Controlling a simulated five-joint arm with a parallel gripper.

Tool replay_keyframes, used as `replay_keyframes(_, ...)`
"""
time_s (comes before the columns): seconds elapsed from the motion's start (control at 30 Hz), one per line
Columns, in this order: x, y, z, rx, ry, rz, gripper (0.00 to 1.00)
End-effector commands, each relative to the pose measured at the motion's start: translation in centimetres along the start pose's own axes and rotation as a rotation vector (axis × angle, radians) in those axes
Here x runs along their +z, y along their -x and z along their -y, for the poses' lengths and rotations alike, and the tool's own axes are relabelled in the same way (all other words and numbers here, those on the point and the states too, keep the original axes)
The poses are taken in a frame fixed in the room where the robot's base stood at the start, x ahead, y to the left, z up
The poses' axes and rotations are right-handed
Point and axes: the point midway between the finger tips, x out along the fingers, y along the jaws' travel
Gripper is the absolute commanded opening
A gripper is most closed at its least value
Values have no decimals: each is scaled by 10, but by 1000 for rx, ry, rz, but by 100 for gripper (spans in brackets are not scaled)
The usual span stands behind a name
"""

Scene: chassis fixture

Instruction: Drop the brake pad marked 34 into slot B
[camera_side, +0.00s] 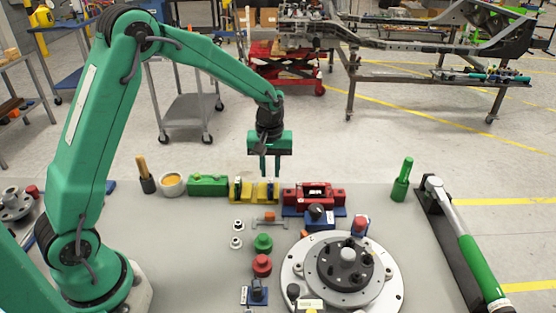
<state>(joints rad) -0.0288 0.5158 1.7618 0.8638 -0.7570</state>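My gripper (270,178) is in the back middle of the table, green, with its two fingers pointing down. A narrow gap shows between the fingers. Their tips reach the top of a yellow fixture (242,196), at its right part, and I cannot tell whether anything is between them. Thin dark pieces stand in the yellow fixture. No number 34 and no letter B can be read in this view, so I cannot tell which piece is the marked brake pad or which opening is slot B.
A green block (208,186) and a white bowl (172,184) stand left of the yellow fixture, a red fixture (330,196) right of it. A round plate with a dark hub (290,275) lies in front. A green-handled torque wrench (470,255) lies at right.

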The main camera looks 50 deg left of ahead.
Motion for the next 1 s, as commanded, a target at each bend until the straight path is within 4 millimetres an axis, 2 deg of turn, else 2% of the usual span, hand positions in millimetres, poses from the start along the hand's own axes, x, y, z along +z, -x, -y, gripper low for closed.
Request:
replay_keyframes(0.1, 0, -11, 0, -1, 0, 1, 22)
replay_keyframes(0.33, 0, -23, 0, -1, 0, 1, 22)
replay_keyframes(0.97, 0, -24, 0, 0, 0, 0, 22)
replay_keyframes(1.0, 0, -24, 0, 0, 0, 0, 18)
